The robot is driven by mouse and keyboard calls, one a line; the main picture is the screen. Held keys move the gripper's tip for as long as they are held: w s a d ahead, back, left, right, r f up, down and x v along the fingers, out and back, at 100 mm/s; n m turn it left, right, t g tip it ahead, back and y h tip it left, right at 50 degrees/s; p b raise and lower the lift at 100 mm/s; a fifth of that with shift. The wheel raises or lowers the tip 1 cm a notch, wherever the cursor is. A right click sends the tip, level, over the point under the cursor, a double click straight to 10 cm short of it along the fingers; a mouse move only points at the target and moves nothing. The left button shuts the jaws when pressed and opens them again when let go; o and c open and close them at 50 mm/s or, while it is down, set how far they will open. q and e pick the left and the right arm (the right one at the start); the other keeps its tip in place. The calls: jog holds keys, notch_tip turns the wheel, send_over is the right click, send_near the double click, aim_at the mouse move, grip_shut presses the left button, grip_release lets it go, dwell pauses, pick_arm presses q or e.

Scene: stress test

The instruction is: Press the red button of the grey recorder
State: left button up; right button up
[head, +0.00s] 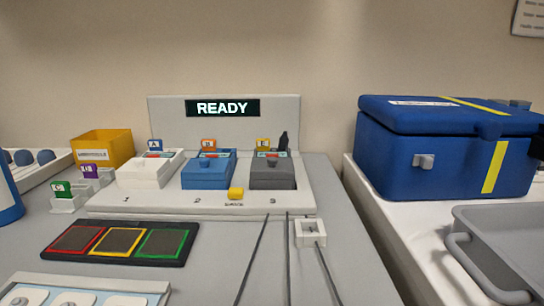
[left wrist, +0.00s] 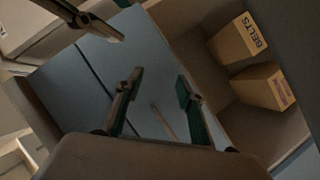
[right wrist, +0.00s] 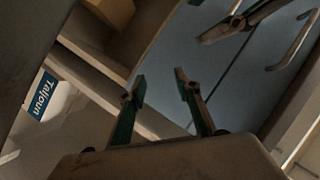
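The grey recorder (head: 272,174) is the dark box in position 3 on the docking station, right of a blue recorder (head: 208,171) and a white recorder (head: 150,170). A small red and teal strip (head: 271,156) shows at its back edge; whether this is the red button I cannot tell. A display (head: 222,108) above reads READY. Neither gripper shows in the head view. In the left wrist view my left gripper (left wrist: 158,82) has its fingers apart with nothing between them. In the right wrist view my right gripper (right wrist: 160,82) is likewise open and empty.
A three-colour pad (head: 120,242) lies front left. A blue case (head: 445,155) and grey tray (head: 505,240) stand right. Grey table between pad and cables is clear.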

dwell(0.4)
grip_shut()
jog(key=shift+f, duration=0.1)
dwell(1.0)
